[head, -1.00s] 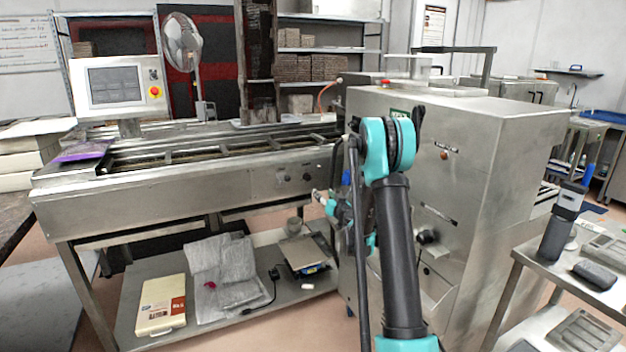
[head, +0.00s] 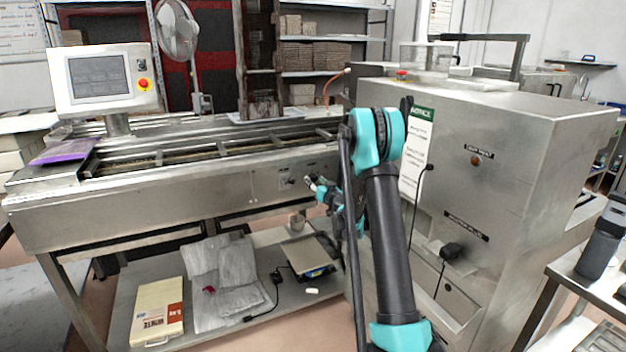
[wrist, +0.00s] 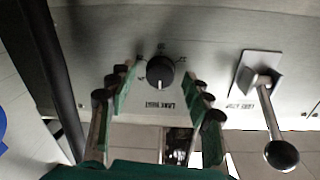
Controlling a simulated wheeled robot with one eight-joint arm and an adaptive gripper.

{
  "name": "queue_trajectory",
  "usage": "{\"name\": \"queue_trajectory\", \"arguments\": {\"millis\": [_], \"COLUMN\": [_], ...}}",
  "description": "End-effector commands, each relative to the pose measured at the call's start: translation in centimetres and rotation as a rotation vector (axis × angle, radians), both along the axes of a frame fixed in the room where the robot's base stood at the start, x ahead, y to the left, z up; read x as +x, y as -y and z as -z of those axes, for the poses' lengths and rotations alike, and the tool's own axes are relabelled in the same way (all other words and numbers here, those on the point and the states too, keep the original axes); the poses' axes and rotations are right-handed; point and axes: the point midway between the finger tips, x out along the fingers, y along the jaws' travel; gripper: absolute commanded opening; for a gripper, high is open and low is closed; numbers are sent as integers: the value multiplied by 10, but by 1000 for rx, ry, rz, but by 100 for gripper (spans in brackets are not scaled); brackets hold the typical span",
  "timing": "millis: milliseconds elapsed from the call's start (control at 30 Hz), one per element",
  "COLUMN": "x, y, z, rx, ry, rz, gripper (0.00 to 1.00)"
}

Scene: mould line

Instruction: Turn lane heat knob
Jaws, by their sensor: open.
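The lane heat knob (wrist: 160,71) is a round black knob with a pale mark, on the steel panel in the wrist view. Its upside-down label sits below it in the picture, and the mark points toward that label. My gripper (wrist: 159,77) is open, with one finger on each side of the knob. Gaps show between the fingers and the knob; whether the tips reach its depth is unclear. In the head view my gripper (head: 313,186) is at the front panel of the conveyor (head: 150,205), and the knob is hidden behind it.
A lane stop lever (wrist: 268,115) with a black ball end is beside the knob, right of my gripper in the wrist view. The steel cabinet (head: 530,150) stands close right of my arm. A lower shelf (head: 205,325) holds a box, bags and a scale.

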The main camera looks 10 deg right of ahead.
Motion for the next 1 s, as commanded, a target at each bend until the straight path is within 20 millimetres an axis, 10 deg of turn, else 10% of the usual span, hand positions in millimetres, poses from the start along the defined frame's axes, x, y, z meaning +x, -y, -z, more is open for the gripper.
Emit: {"name": "queue_trajectory", "arguments": {"millis": [267,667,1000], "x": [0,0,0], "y": [0,0,0], "z": [0,0,0], "rx": [0,0,48], "ry": [0,0,-15], "rz": [0,0,0], "gripper": [50,1,0]}}
